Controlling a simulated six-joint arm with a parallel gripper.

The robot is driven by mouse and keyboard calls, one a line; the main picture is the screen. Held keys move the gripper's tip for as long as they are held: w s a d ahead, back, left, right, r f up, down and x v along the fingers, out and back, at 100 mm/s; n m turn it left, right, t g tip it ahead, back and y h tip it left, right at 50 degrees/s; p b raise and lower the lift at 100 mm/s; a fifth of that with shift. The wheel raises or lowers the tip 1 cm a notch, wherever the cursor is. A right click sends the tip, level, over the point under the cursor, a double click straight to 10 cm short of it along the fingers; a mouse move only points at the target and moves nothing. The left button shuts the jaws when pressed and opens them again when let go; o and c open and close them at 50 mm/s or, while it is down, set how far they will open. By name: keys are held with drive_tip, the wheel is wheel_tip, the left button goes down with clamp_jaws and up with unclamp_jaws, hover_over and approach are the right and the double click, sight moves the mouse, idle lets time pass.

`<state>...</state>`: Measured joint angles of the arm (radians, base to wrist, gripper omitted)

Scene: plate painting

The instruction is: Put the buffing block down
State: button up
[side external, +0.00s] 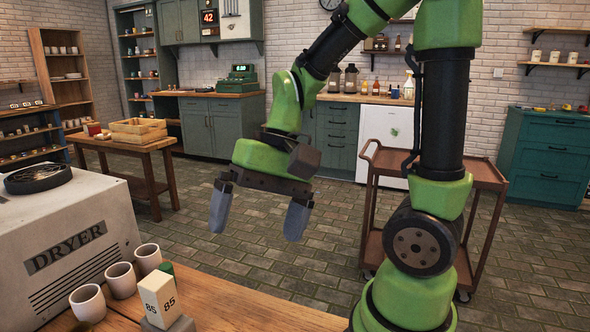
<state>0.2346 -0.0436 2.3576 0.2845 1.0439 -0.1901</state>
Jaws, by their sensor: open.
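A pale cream block (157,297) marked 85 on two faces stands on a grey piece (168,325) at the bottom of the view, on the wooden table (235,310). It looks like the buffing block, though I cannot tell for certain. A small green item (166,268) shows partly behind it; its shape is mostly hidden. My gripper (257,222) is open, its two grey fingers spread wide and pointing down. It is empty and appears up and to the right of the block in the picture, apart from it.
Three pale cups (121,280) stand in a row left of the block. The grey dryer (70,250) is beside them, with a dark round item (38,178) on top. The table right of the block is clear. A brown trolley (480,172) stands behind my arm.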

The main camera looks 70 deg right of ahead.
drive_tip(key=s+r+n+t+h, duration=0.2)
drive_tip(key=s+r+n+t, duration=0.2)
drive_tip(key=r, duration=0.3)
drive_tip(key=shift+s+t+h, duration=0.4)
drive_tip(key=shift+s+t, duration=0.1)
drive_tip(key=shift+t, duration=0.4)
